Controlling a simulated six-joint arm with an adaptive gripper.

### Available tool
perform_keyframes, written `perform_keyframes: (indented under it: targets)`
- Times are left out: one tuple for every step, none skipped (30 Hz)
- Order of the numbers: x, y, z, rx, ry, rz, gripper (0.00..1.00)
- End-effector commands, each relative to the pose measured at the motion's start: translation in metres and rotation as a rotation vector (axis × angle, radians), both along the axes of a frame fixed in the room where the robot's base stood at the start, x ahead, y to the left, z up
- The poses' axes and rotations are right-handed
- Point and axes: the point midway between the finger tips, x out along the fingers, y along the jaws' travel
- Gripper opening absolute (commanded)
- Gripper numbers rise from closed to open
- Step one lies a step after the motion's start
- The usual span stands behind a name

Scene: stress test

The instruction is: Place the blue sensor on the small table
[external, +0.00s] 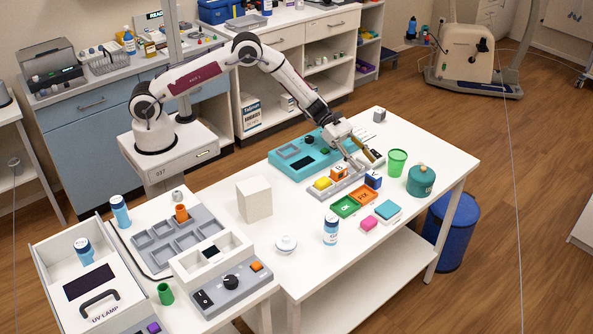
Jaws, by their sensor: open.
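A small dark blue block (373,181) with an orange side and a pale mark, the likely blue sensor, is on the white table (270,220), by the right end of a grey tray (340,193). My gripper (357,164) points down over that tray's right end, just up and left of the blue block. It is open, with nothing seen between its fingers.
A teal device (310,150) is behind the tray. Green (345,206) and orange (366,194) bins are in front. A green cup (397,162) and teal jar (421,180) stand right. A white box (254,199) and bottle (331,230) stand left and front.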

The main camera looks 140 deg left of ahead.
Motion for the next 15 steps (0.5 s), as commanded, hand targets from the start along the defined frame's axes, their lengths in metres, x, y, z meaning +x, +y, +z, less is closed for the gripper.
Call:
perform_keyframes:
  targets:
    - [0.004,-0.001,-0.002,0.0,0.0,-0.001,0.44]
    - [0.007,-0.001,-0.003,0.0,0.0,-0.001,0.44]
    - [0.009,-0.001,-0.004,0.0,0.0,-0.001,0.44]
    - [0.011,-0.001,-0.005,0.0,-0.001,0.0,0.44]
    - [0.013,-0.001,-0.005,0.0,-0.001,0.0,0.44]
    - [0.015,-0.001,-0.006,0.0,-0.001,0.0,0.44]
    - [0.016,-0.001,-0.006,0.0,-0.001,0.0,0.44]
    - [0.017,-0.001,-0.006,-0.001,-0.001,0.0,0.44]
    - [0.017,-0.001,-0.007,-0.001,-0.001,0.0,0.44]
    - [0.017,-0.001,-0.007,-0.001,-0.001,0.0,0.44]
    - [0.017,-0.001,-0.007,-0.001,-0.001,0.0,0.44]
    - [0.017,-0.001,-0.007,-0.001,-0.001,0.0,0.44]
    - [0.017,-0.001,-0.006,-0.001,-0.001,0.0,0.44]
    - [0.017,-0.001,-0.006,-0.001,0.0,0.0,0.44]
    - [0.017,-0.001,-0.007,-0.001,0.0,0.0,0.44]
